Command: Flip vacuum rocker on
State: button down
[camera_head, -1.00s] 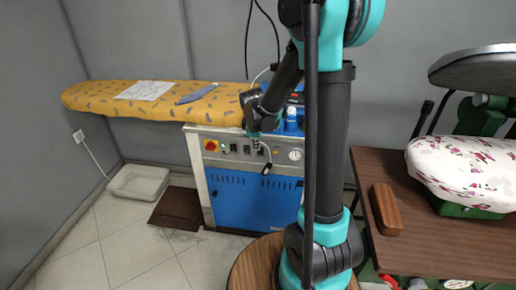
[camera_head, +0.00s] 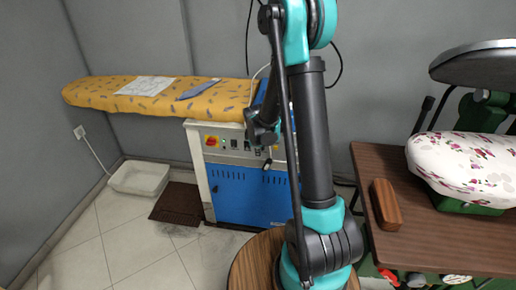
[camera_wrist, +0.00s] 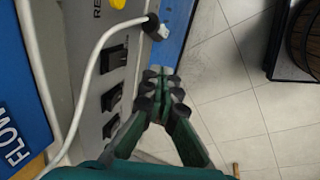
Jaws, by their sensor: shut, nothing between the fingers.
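The blue ironing unit (camera_head: 240,194) stands under the yellow ironing board, with a light control panel (camera_head: 217,155) along its top front. The panel has a red-and-yellow switch (camera_head: 211,141) and several dark rockers (camera_head: 233,144). In the wrist view, black rockers (camera_wrist: 115,57) run along the panel left of my gripper (camera_wrist: 165,75). Their labels are hidden or unreadable, so I cannot tell which is the vacuum rocker or its position. My gripper is shut and empty, its tips apart from the rockers, over the panel's edge and floor side. In the head view my arm hides the panel's right part.
A white cable (camera_wrist: 82,88) crosses the panel to a black grommet or plug (camera_wrist: 152,24) near my fingertips. The yellow board (camera_head: 120,97) overhangs the unit. A brown table (camera_head: 425,250) with a press stands right. Floor is clear at front left.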

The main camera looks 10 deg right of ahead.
jog(key=shift+w+d+f, duration=0.2)
jog(key=shift+w, duration=0.45)
jog(key=shift+w+d+f, duration=0.15)
jog(key=shift+w+d, duration=0.1)
jog(key=shift+w, duration=0.4)
jog(key=shift+w+d+f, duration=0.2)
jog(key=shift+w, duration=0.45)
jog(key=shift+w+d+f, duration=0.1)
jog(key=shift+w+f, duration=0.1)
jog(key=shift+w, duration=0.15)
jog(key=shift+r, duration=0.85)
jog(key=shift+s, duration=0.1)
